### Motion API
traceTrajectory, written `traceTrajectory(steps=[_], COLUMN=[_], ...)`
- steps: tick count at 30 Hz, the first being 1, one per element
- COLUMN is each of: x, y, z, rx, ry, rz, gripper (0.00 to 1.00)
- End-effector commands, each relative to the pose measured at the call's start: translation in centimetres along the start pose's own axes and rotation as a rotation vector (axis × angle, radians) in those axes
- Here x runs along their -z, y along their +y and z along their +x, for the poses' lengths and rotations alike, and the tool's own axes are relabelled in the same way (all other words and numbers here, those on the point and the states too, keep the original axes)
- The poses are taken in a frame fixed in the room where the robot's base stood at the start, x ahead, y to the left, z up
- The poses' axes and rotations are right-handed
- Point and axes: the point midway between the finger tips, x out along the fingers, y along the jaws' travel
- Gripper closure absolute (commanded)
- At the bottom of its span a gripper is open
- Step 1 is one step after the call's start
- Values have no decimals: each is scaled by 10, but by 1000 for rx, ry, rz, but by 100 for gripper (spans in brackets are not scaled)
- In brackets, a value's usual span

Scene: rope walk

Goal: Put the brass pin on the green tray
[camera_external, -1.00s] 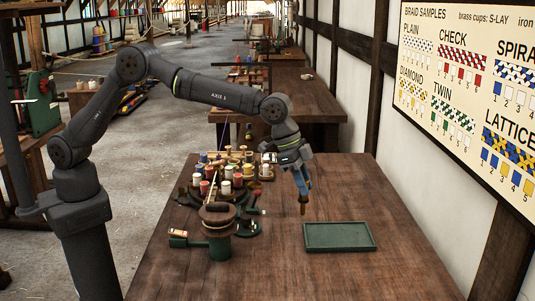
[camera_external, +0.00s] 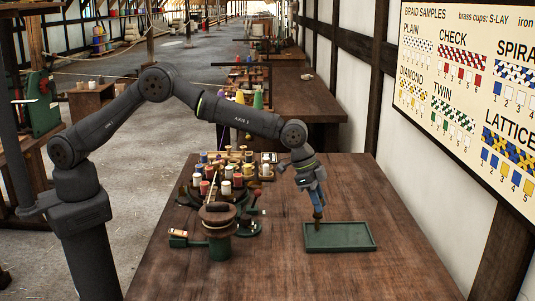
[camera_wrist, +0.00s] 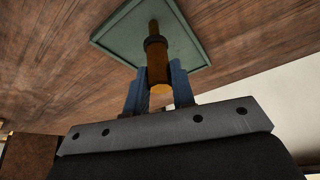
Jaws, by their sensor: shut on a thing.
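The brass pin (camera_wrist: 158,65) is a brown-gold rod with a dark collar, held between the two blue fingers of my gripper (camera_wrist: 158,88) in the wrist view. In the external view my gripper (camera_external: 317,209) points down over the back left part of the green tray (camera_external: 350,237). The pin shows only as a small dark tip there. The green tray, flat with a low rim, also shows in the wrist view (camera_wrist: 112,37), beyond the pin's far end. I cannot tell whether the pin touches the tray.
A braiding machine with several coloured bobbins (camera_external: 226,185) stands left of the tray on the wooden table (camera_external: 290,275). A dark green pot-like part (camera_external: 217,230) stands at its front. The table around the tray is clear. A braid sample board (camera_external: 470,90) hangs on the right wall.

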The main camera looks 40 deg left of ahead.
Motion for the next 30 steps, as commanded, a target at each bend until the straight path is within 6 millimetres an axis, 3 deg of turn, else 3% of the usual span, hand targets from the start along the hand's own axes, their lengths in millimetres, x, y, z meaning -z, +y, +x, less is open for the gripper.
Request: traceTrajectory(steps=[5,6,9,20,25,30], x=[-1,-1,-1,1,1,1], y=[0,0,0,0,0,0], z=[2,3,3,-1,-23,-58], rx=[0,0,0,0,1,0], ry=[0,-1,0,1,3,3], rz=[0,0,0,0,0,0], gripper=[100,75,55,55,55,55])
